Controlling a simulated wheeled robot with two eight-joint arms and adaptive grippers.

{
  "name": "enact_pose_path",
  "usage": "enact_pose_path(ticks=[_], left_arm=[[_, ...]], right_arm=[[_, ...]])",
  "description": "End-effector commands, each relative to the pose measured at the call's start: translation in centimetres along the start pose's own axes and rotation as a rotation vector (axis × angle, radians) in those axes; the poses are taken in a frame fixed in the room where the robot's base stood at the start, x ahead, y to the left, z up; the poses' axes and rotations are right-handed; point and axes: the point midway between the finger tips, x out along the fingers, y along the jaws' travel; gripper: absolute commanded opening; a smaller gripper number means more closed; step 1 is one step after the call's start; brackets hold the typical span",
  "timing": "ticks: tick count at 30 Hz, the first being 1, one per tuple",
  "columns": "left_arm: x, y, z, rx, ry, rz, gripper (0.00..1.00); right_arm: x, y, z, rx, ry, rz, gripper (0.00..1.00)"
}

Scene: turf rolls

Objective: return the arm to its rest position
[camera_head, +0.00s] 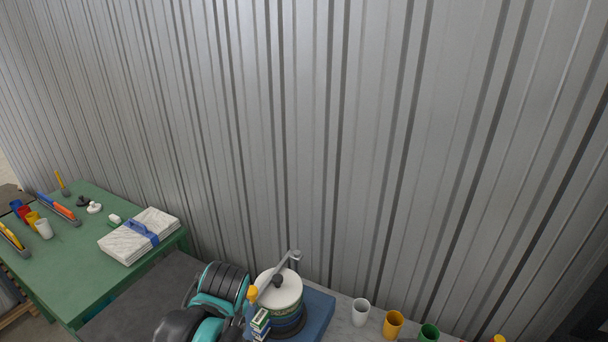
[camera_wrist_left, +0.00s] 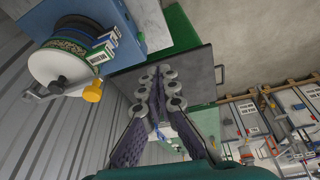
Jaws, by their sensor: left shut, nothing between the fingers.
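My left arm (camera_head: 218,290), teal and black, rises at the bottom middle of the head view; its fingertips cannot be made out there. In the left wrist view my left gripper (camera_wrist_left: 158,84) is shut, its two grey ringed fingers close together with nothing between them. It is in the air, apart from the nearby drum. My right arm and right gripper are not in view.
A white-topped drum with a crank (camera_head: 280,289) stands on a blue base close beside my left arm. White, yellow and green cups (camera_head: 393,324) stand to its right. A green table (camera_head: 75,262) at left holds a strapped white stack (camera_head: 122,245). A ribbed metal wall (camera_head: 330,130) closes the back.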

Motion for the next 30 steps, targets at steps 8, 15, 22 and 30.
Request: enact_pose_path(ticks=[8, 15, 22, 30], left_arm=[[7.1, -2.3, 3.4, 0.329, 0.032, 0.17, 0.0], [13.8, -4.0, 6.7, 0.697, 0.179, 0.335, 0.0], [15.6, -4.4, 7.5, 0.845, 0.269, 0.381, 0.0], [15.4, -4.4, 7.4, 0.856, 0.276, 0.383, 0.0]], right_arm=[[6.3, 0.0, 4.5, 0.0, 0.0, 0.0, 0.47], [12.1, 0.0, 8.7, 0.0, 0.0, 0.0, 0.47], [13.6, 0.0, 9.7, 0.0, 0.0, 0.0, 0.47], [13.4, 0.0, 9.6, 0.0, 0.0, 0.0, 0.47]])
